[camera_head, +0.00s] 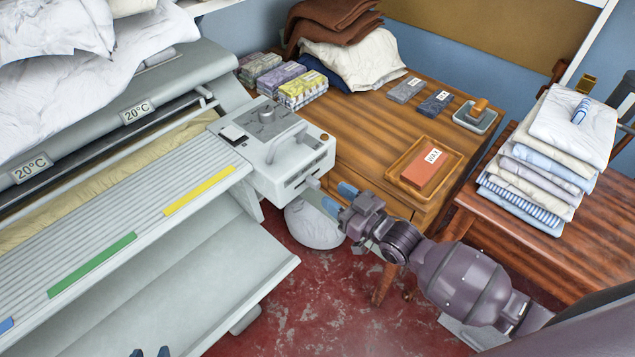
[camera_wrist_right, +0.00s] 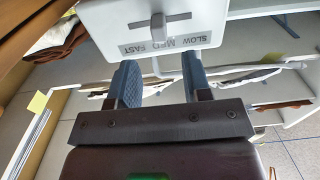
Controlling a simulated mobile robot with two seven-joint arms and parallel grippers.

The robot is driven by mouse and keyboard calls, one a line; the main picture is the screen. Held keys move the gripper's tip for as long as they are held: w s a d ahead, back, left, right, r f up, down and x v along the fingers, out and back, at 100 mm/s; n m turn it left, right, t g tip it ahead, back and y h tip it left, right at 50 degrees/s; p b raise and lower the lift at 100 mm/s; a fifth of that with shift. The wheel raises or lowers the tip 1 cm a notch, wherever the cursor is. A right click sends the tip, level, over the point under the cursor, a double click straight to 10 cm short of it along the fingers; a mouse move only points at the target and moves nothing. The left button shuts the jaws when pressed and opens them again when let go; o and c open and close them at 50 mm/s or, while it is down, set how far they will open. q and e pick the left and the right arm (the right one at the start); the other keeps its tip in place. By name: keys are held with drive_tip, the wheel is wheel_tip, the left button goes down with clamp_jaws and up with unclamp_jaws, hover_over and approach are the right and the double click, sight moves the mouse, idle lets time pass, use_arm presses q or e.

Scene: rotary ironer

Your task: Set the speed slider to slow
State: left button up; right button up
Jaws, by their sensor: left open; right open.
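The speed slider (camera_wrist_right: 158,30) is a grey upright knob on a horizontal slot in the white control box (camera_wrist_right: 110,25). Its label strip (camera_wrist_right: 176,45) reads SLOW at the right, MED in the middle and FAST at the left in the right wrist view. The knob stands left of the slot's right end, nearer FAST and MED than SLOW. In the head view the control box (camera_head: 285,165) sits at the ironer's right end. My right gripper (camera_head: 338,198) is open and empty close to the box's end face; its blue fingers (camera_wrist_right: 158,78) point at the box below the slider. My left gripper (camera_head: 150,352) is open at the bottom edge.
The ironer's slatted table (camera_head: 120,215) fills the left. A wooden table (camera_head: 365,125) with a wax tray (camera_head: 440,185) stands behind my right arm. Folded linens (camera_head: 540,165) lie on a right-hand table. A white bundle (camera_head: 315,225) lies below the box. Red floor is open in front.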

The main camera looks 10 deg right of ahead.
sight(318, 185)
drive_tip(key=shift+x, duration=3.1)
drive_tip(key=shift+c, duration=0.4)
clamp_jaws()
drive_tip(key=shift+a, duration=0.1)
